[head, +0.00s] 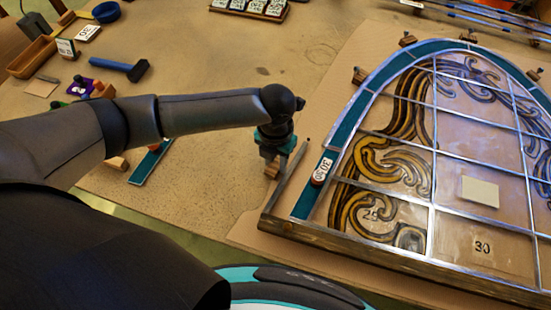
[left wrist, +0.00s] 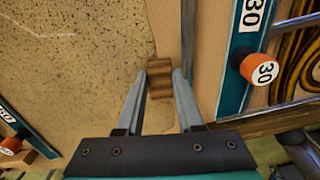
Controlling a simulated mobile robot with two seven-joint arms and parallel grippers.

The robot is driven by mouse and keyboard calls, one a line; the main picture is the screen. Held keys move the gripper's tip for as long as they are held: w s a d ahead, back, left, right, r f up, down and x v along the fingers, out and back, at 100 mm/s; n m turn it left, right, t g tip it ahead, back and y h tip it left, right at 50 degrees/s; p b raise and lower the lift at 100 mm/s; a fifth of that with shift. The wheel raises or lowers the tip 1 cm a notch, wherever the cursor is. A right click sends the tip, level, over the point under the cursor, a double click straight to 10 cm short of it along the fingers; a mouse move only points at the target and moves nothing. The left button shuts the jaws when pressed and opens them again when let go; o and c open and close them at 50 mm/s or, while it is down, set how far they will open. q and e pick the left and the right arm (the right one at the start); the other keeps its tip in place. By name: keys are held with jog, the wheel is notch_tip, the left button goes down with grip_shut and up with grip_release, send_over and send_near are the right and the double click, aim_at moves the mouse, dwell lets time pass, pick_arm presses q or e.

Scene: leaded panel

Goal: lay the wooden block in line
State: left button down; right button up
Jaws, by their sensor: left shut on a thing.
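My left gripper (head: 272,160) is shut on a small brown wooden block (head: 271,171), just left of the leaded panel's lower left corner. In the left wrist view the block (left wrist: 160,78) sits between the two grey fingertips (left wrist: 159,85), over the left edge of the pale board. I cannot tell whether it touches the surface below. The leaded panel (head: 432,190) lies on the board at the right, with a teal border and a wooden batten (head: 375,262) along its bottom. Several wooden blocks (head: 359,75) stand around its arched edge. My right gripper is not in view.
A thin grey strip (head: 289,175) lies between block and panel. A teal strip (head: 151,163) and another wooden block (head: 117,163) lie left, near my arm. The middle tabletop (head: 220,65) is clear.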

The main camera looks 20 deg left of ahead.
pick_arm(q)
jog(key=shift+f, duration=0.15)
dwell(0.3)
jog(key=shift+c, duration=0.7)
grip_release()
jog(key=shift+o, duration=0.7)
notch_tip(320, 180, up, 15)
jog(key=p, duration=0.1)
dwell(0.4)
